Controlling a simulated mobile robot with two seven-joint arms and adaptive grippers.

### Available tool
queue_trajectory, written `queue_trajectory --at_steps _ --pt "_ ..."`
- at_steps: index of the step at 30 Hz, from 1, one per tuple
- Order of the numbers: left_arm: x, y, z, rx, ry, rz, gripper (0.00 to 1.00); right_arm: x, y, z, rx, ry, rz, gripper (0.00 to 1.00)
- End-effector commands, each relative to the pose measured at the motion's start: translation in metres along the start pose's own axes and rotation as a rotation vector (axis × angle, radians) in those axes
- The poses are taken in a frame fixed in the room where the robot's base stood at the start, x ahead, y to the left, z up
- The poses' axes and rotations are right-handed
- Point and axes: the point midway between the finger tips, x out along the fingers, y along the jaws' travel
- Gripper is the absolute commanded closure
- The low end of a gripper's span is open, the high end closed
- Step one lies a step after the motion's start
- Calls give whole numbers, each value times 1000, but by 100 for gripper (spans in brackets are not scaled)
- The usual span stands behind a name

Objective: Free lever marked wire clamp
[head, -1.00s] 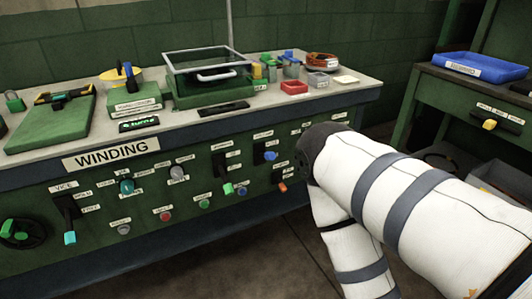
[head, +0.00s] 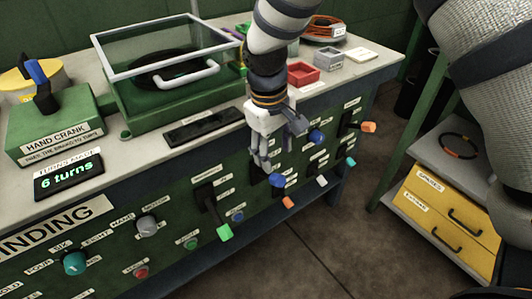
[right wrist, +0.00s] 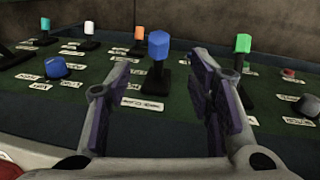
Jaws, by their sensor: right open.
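Several small levers with coloured tips stand on the green panel. Their labels are too small to read, so I cannot tell which is marked wire clamp. My right gripper (head: 283,148) is open and empty, pointing down at the panel. A lever with a blue tip (head: 277,180) stands just below its fingers. In the right wrist view this blue-tipped lever (right wrist: 158,46) stands upright beyond and between the open fingers (right wrist: 161,72), apart from both. A green-tipped lever (head: 224,232) is to its left in the head view, an orange-tipped one (head: 288,202) just below it. My left gripper is out of view.
A blue knob (head: 316,137) is close right of the gripper. A glass-lidded green box (head: 150,100), red tray (head: 303,73) and hand crank box (head: 55,125) stand on the bench. A yellow drawer unit (head: 445,215) is at right; open floor lies between.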

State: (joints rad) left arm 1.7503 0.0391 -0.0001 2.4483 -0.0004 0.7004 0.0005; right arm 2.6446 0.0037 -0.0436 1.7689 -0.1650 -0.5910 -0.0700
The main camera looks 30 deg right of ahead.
Motion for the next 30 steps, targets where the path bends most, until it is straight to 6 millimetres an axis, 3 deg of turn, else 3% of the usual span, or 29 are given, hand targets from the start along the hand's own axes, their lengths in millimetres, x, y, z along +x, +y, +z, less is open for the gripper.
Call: queue_trajectory --at_steps 2,4,12,18,28,29,30 --pt "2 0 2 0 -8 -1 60 -4 2 -2 -1 -2 6 52" --pt "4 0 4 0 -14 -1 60 5 3 -2 -1 -7 6 52" --pt "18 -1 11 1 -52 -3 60 76 2 0 -2 -11 4 52" --pt "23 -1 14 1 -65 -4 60 108 3 -1 -1 -5 5 52" --pt "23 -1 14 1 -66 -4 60 113 3 -2 0 0 5 52" --pt "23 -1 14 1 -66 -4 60 113 3 -2 0 0 5 54" --pt "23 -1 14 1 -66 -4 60 113 3 -2 0 0 5 63"
